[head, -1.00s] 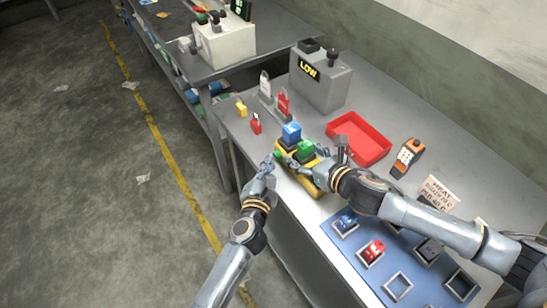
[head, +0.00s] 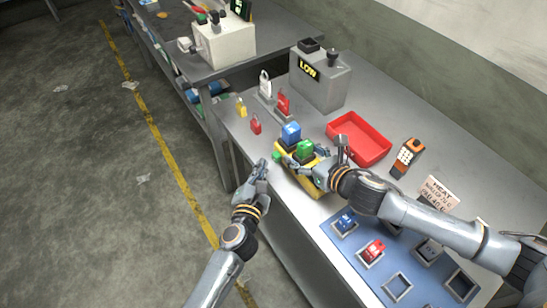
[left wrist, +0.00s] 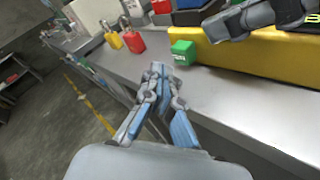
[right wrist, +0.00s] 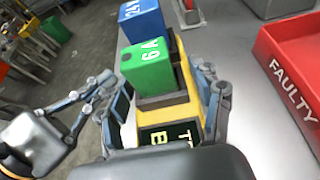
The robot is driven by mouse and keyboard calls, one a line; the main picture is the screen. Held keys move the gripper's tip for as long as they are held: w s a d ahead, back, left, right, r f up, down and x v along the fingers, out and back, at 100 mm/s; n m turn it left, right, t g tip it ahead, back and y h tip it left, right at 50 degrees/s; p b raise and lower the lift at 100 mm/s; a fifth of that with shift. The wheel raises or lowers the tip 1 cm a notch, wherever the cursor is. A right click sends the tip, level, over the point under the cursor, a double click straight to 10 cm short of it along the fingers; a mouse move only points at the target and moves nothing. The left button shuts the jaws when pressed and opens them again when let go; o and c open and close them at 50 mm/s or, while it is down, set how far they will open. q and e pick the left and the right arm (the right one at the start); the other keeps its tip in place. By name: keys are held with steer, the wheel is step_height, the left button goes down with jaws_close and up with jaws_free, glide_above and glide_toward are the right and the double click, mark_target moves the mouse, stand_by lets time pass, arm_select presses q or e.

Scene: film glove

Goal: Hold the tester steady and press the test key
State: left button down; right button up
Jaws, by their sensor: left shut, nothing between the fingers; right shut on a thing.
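The yellow tester (head: 314,188) lies on the grey bench with a blue block (head: 291,132) and a green block (head: 305,149) on top; these read "24V" and "6A" in the right wrist view. My right gripper (right wrist: 165,108) is shut on the tester, a finger on each side. Its dark display (right wrist: 165,136) is partly hidden. A small green key (left wrist: 182,52) sticks out from the tester's side and also shows in the head view (head: 276,156). My left gripper (head: 261,167) is shut and empty, apart from the key, near the bench's front edge; its fingertips (left wrist: 165,74) point towards the key.
A red "FAULTY" tray (head: 343,121) stands behind the tester. A grey "LOW" box (head: 322,82) stands at the back. A blue mat (head: 348,264) with square holders lies at the front right.

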arm_select(q)
steer(key=s+a, duration=0.1)
steer(key=a, duration=0.1)
steer(key=s+a, duration=0.1)
steer(key=a, duration=0.1)
steer(key=shift+s, duration=0.15)
stand_by(0.6)
arm_select(e)
steer(key=o, duration=1.7)
